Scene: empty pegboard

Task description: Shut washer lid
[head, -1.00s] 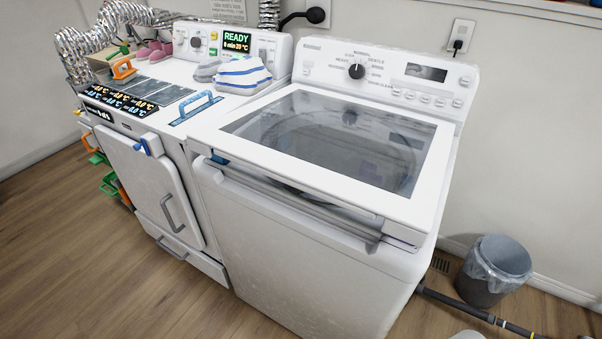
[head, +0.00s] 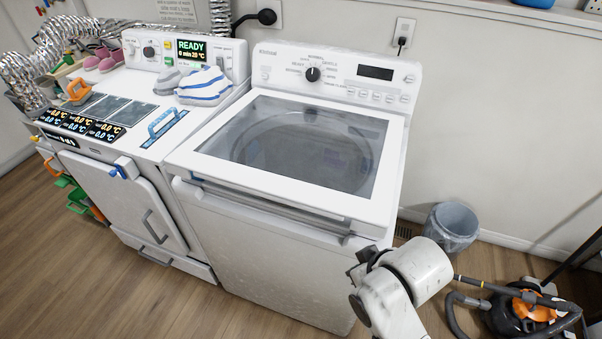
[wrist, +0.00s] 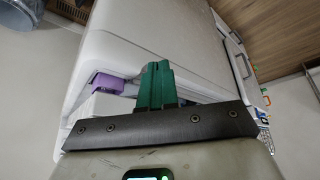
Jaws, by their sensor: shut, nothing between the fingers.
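The white washer (head: 270,262) stands in the middle of the head view. Its lid (head: 310,197), a white frame around a dark glass pane (head: 290,145), lies down over the top. A narrow gap and a grey strip show under its front edge; I cannot tell whether it is fully seated. In the wrist view my gripper (wrist: 156,72) has green fingers held together with nothing between them. They are close to a white edge of the washer (wrist: 160,45), beside a small purple part (wrist: 108,83); contact is unclear. The fingers are not clearly visible in the head view.
A second white appliance (head: 105,195) stands close on the left, with folded cloths (head: 203,87) and a blue handle (head: 162,122) on top. A grey bin (head: 452,225) and a vacuum cleaner (head: 525,312) are on the floor at right. Open floor lies at front left.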

